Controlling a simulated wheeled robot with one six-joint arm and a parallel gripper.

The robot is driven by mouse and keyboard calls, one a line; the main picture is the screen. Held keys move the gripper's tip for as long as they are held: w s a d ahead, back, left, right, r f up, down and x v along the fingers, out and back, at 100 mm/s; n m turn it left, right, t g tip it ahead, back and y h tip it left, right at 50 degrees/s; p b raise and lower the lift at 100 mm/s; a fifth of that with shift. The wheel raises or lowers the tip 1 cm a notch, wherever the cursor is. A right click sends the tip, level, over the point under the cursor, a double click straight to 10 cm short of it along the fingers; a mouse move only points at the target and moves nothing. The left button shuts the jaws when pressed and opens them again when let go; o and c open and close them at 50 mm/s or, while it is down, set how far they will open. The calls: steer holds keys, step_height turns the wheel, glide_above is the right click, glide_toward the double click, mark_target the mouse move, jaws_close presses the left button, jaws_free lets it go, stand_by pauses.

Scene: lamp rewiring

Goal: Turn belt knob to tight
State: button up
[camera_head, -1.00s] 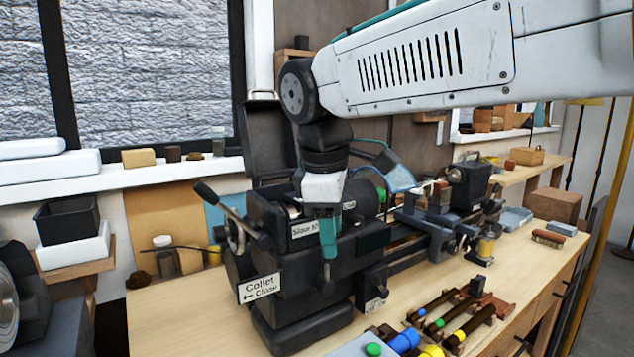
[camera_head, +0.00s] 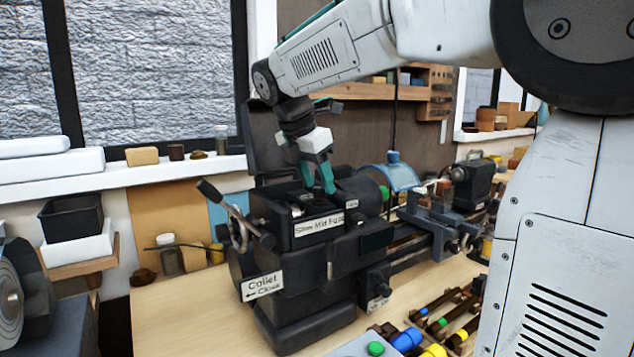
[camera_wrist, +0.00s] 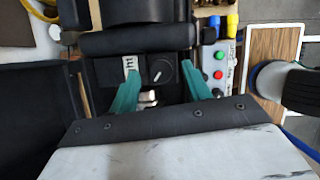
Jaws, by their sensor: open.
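The belt knob (camera_wrist: 162,73) is a dark round dial with a short white pointer line, slanted in the wrist view. It sits on a dark panel of the lathe headstock (camera_head: 300,260), beside a white label (camera_wrist: 131,65) that is partly covered and shows only its last letters. My gripper (camera_wrist: 160,80) has its teal fingers spread, one to each side of the knob in that view. I cannot tell whether they touch it. In the head view my gripper (camera_head: 319,187) is over the top of the headstock, and the knob cannot be made out there.
A lever with a handle (camera_head: 222,205) sticks out at the headstock's left. An open black lid (camera_head: 268,145) stands behind. A control box with red and green buttons (camera_wrist: 219,70) lies right of the knob. Coloured tools (camera_head: 435,330) lie on the bench in front.

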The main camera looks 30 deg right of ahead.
steer(key=shift+d+f, duration=0.15)
steer(key=shift+f, duration=0.3)
steer(key=c, duration=1)
steer(key=m+g, duration=0.1)
steer(key=m, duration=0.2)
steer(key=m+g, duration=0.1)
steer(key=m, duration=0.1)
steer(key=shift+w+m, duration=0.2)
steer(key=shift+m, duration=0.2)
steer(key=m, duration=0.2)
steer(key=m+g+y, duration=0.1)
steer(key=m, duration=0.1)
steer(key=shift+w+d+m+g, duration=0.1)
steer(key=shift+m+g, duration=0.2)
steer(key=shift+y, duration=0.3)
